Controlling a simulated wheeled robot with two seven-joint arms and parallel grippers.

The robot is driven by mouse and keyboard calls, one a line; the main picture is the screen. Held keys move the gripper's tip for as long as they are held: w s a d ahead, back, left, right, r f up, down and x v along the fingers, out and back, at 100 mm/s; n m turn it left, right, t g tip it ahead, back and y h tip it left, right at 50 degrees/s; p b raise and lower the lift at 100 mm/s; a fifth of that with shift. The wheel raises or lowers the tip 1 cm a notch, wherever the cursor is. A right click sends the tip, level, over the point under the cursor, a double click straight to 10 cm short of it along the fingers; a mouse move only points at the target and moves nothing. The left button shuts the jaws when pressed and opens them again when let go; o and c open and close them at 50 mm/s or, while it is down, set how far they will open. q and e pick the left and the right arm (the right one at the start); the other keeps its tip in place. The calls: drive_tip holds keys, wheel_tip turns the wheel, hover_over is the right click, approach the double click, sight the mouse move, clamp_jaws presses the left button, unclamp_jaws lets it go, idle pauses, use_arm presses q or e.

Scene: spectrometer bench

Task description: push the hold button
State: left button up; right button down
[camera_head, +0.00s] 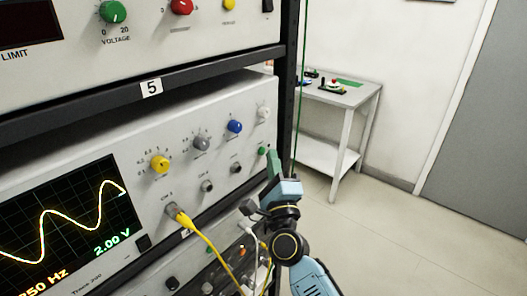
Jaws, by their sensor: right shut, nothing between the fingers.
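The oscilloscope (135,185) sits in the rack, with a lit waveform screen (62,222) at the left. A small green button (262,151) is at the right end of its front panel. The labels are too small to read, so I cannot tell which one is the hold button. My right gripper (273,164) is shut and empty, its tips pointing up just below and right of the green button. I cannot tell whether they touch the panel. My left gripper is not in view.
Yellow (160,164), grey (201,143), blue (235,126) and white (263,112) knobs line the panel. A yellow cable (205,241) hangs from a front socket. The rack post (288,90) stands behind my right gripper. A side table (345,97) stands beyond open floor.

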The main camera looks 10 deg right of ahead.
drive_tip(key=shift+w+a, duration=0.1)
drive_tip(key=shift+w, duration=0.05)
idle(0.3)
drive_tip(key=shift+w+a, duration=0.2)
drive_tip(key=shift+w, duration=0.05)
idle(0.4)
drive_tip(key=shift+s+d, duration=0.3)
drive_tip(key=shift+s, duration=0.1)
drive_tip(key=s+d+p, duration=0.1)
drive_tip(key=s+d, duration=0.2)
drive_tip(key=s, duration=0.1)
drive_tip(key=shift+s+d, duration=0.35)
drive_tip(key=shift+s, duration=0.05)
